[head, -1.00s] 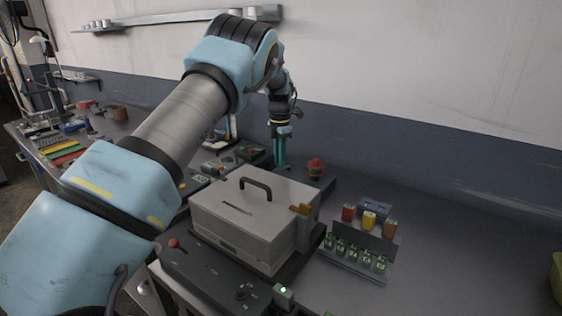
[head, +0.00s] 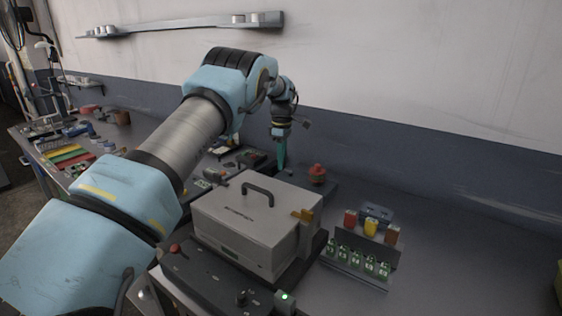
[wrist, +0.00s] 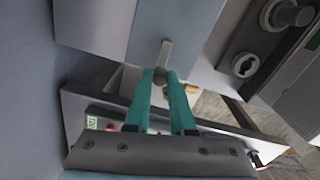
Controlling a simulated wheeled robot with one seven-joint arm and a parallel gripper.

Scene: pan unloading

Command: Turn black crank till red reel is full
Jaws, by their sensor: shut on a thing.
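My gripper (head: 281,166) reaches down behind the grey box, close to the red reel (head: 317,174), which sits upright on a dark base. In the wrist view its teal fingers (wrist: 161,74) close around the end of a small lever, which I take for the crank (wrist: 165,52). The lever looks grey rather than black in this light. In the head view the crank is hidden behind the box and the fingers. How full the reel is cannot be told at this size.
The grey box (head: 235,222) with a black top handle stands just in front of my gripper. Small parts clutter the bench at left. The bench's right side is mostly clear.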

